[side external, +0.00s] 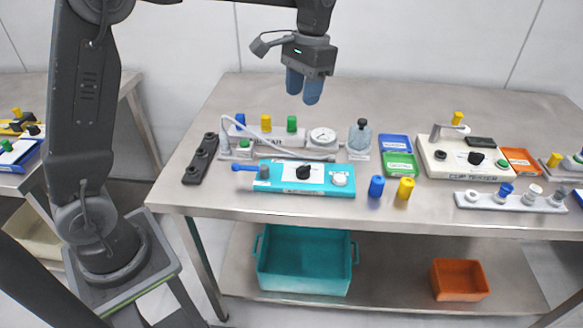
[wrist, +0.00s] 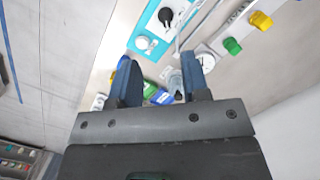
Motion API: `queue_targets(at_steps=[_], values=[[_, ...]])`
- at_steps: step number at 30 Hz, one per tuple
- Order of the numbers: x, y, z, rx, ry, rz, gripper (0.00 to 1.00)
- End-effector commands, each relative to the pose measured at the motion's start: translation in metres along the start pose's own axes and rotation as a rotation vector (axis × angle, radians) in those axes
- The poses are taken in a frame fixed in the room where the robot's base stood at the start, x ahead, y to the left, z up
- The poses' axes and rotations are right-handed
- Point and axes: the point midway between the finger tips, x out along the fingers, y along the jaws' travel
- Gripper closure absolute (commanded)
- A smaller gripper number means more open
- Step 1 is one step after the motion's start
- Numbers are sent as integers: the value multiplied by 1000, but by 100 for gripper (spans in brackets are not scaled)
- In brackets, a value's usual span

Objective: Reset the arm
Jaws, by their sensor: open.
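My gripper (side external: 303,88) hangs above the back of the steel table (side external: 230,195), its two blue fingers pointing down. It is open and empty, well clear of everything below. In the wrist view my gripper (wrist: 158,80) shows both blue fingers apart with nothing held between them. A teal vacuum picker unit (side external: 325,185) with a black knob and a blue nozzle lies near the table's front edge. It also shows in the wrist view (wrist: 150,25).
Behind the unit stand a round gauge (side external: 322,137) and a clear jar (side external: 360,139). A blue cup (side external: 376,187) and a yellow cup (side external: 405,188) stand at the front. A white cup tester (side external: 450,164) is at right. A teal crate (side external: 304,285) and an orange bin (side external: 459,280) sit below.

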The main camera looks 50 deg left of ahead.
Motion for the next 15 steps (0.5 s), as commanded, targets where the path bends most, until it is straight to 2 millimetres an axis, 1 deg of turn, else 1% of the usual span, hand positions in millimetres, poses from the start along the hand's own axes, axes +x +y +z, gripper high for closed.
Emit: queue_targets(at_steps=[1, 5, 6, 10, 15], values=[[-10, 1, 19, -1, 46, -1, 57], [-22, 4, 61, -3, 159, -1, 57], [-24, 5, 75, -4, 193, -1, 57], [-23, 8, 117, -6, 306, 0, 57], [-7, 11, 170, -9, 449, 2, 57]])
